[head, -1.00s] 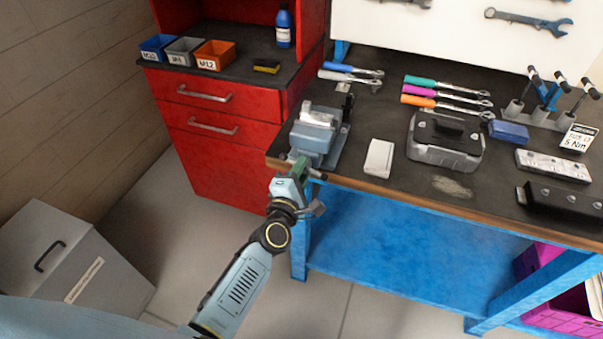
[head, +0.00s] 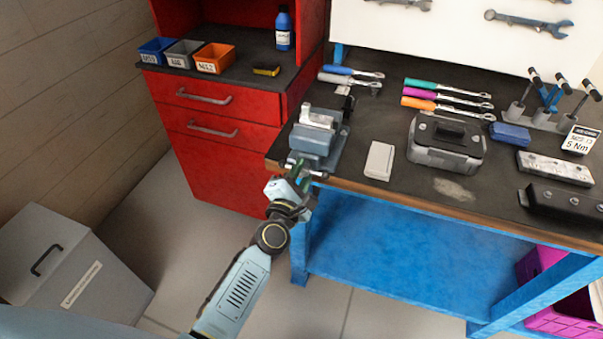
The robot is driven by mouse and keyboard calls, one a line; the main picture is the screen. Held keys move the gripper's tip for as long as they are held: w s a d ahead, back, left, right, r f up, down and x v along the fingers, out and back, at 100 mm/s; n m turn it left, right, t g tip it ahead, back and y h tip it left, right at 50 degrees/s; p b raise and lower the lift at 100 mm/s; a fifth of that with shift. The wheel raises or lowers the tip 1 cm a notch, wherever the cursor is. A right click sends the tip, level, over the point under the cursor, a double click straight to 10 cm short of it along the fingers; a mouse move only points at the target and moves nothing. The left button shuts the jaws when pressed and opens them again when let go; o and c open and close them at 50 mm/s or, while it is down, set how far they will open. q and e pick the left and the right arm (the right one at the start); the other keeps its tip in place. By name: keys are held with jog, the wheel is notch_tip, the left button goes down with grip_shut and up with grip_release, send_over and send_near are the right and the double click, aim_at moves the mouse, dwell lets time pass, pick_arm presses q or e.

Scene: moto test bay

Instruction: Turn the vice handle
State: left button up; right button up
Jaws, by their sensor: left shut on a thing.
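The grey-blue vice (head: 318,142) stands at the left front corner of the dark bench top, with a light metal part (head: 318,117) at its jaws. Its handle (head: 314,173) is a thin bar at the front of the vice, over the bench edge, and is partly hidden by my gripper. My left gripper (head: 298,172) reaches up from below and is shut on the handle. The gripper is tilted, and its fingertips are small and partly hidden. My right gripper is not in view.
The wooden bench edge (head: 430,206) runs just right of my left arm. A white box (head: 380,160) and a grey-black case (head: 446,145) stand right of the vice. Ratchets (head: 350,76) lie behind it. A red cabinet (head: 215,165) stands to the left. The floor between cabinet and grey bin (head: 60,265) is clear.

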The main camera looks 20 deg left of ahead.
pick_arm(q)
jog(key=shift+w+r, duration=0.15)
jog(key=shift+r, duration=0.15)
jog(key=o, duration=0.7)
jog(key=shift+o, duration=1.4)
jog(key=shift+f, duration=0.2)
jog(key=shift+s+f, duration=0.1)
jog(key=shift+s, duration=0.4)
jog(key=s, duration=1.2)
jog(key=shift+s+a+b, duration=0.2)
jog(key=shift+b, duration=0.15)
